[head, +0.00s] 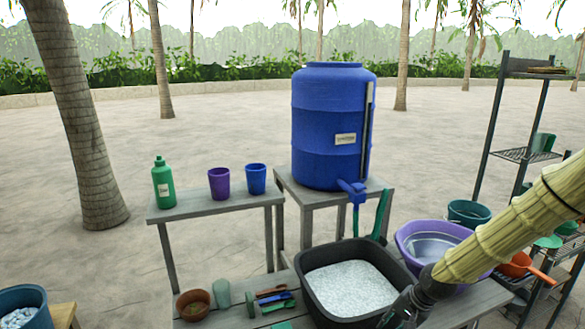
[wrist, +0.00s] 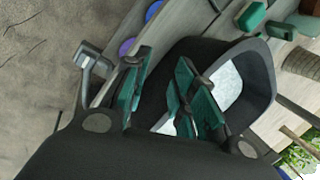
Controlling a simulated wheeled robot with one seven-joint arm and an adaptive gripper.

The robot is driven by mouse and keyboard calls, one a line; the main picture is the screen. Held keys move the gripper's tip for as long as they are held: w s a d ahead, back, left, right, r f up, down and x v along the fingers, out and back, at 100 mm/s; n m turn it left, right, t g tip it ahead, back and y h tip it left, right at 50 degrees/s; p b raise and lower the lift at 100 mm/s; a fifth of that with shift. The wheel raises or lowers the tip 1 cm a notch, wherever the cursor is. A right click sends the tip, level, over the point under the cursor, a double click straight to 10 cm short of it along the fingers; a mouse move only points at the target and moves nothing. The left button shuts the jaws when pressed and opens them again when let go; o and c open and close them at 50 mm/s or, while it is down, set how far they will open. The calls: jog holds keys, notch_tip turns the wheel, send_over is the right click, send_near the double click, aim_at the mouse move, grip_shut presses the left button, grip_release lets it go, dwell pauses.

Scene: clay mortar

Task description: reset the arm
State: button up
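My gripper (head: 402,312) is at the bottom edge of the head view, over the front right part of a black tub (head: 318,300) of white granules; the arm comes in from the right. In the wrist view my gripper (wrist: 162,88) shows two teal-padded fingers with a clear gap between them. It is open, and nothing shows between the fingers. The tub (wrist: 262,75) lies behind the fingers there, its granules partly hidden by the right finger.
A blue barrel (head: 325,130) with a tap stands behind the tub. A purple basin (head: 410,232) is right of the tub, close to my arm. A bench at left holds a green bottle (head: 163,184), a purple cup (head: 219,184) and a blue cup (head: 256,179). A shelf rack (head: 492,125) stands right.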

jog(key=s+a+f+n+g, duration=0.1)
jog(key=s+a+f+n, duration=0.35)
jog(key=s+f, duration=1.15)
jog(key=s+f+n+h, duration=0.1)
jog(key=s+f+n, duration=0.1)
jog(key=s, duration=0.9)
jog(key=s+f+n+g+h+b, duration=0.1)
jog(key=s+f, duration=0.4)
jog(key=s, duration=0.6)
jog(key=shift+s+a+n+g+h, duration=0.15)
jog(key=shift+n+g+h, duration=0.15)
jog(key=shift+n+h, duration=0.25)
